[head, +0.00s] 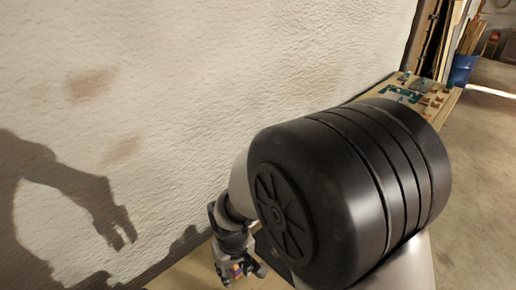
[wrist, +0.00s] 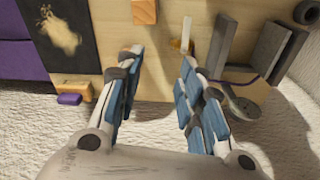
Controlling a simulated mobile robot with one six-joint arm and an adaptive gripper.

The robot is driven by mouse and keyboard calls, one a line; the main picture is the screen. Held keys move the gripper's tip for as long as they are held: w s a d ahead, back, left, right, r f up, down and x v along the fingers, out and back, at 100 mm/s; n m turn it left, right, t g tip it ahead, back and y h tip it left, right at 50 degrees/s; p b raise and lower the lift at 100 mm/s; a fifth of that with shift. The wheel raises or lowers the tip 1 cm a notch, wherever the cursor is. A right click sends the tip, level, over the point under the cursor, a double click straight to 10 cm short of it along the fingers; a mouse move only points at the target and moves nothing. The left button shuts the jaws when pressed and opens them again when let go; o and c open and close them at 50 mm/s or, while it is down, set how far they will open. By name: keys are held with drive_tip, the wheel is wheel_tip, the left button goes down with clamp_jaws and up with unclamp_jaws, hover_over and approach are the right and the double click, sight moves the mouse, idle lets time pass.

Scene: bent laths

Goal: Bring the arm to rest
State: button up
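My gripper (head: 240,268) hangs low beside the wall in the head view, partly behind a large black joint of my own arm. In the wrist view my gripper (wrist: 162,56) shows two blue-padded fingers spread apart, with a clear gap between them and nothing held. Below the fingers lies a pale wooden surface (wrist: 115,85). An orange-tan wooden block (wrist: 144,11) lies on it, beyond the left fingertip. A small pale upright piece (wrist: 186,35) stands near the right fingertip; I cannot tell whether it touches.
Grey bars (wrist: 268,50), a purple cord (wrist: 252,79), a purple piece (wrist: 69,99) and a dark stained panel (wrist: 65,35) surround the gripper. The rough white wall (head: 180,60) is close. A cluttered bench (head: 440,108) and blue barrel (head: 462,70) stand farther back; floor (head: 490,190) at right is clear.

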drive_tip(key=d+r+m+t, duration=0.1)
drive_tip(key=d+r+m, duration=0.1)
drive_tip(key=d+r, duration=0.55)
drive_tip(key=s+d+r+m+t, duration=0.2)
drive_tip(key=s+d+r+m, duration=0.3)
drive_tip(key=s+d+r, duration=0.8)
drive_tip(key=shift+s+r+t, duration=0.3)
drive_tip(key=shift+s+t, duration=0.1)
drive_tip(key=shift+s, duration=0.45)
drive_tip(key=shift+d, duration=0.15)
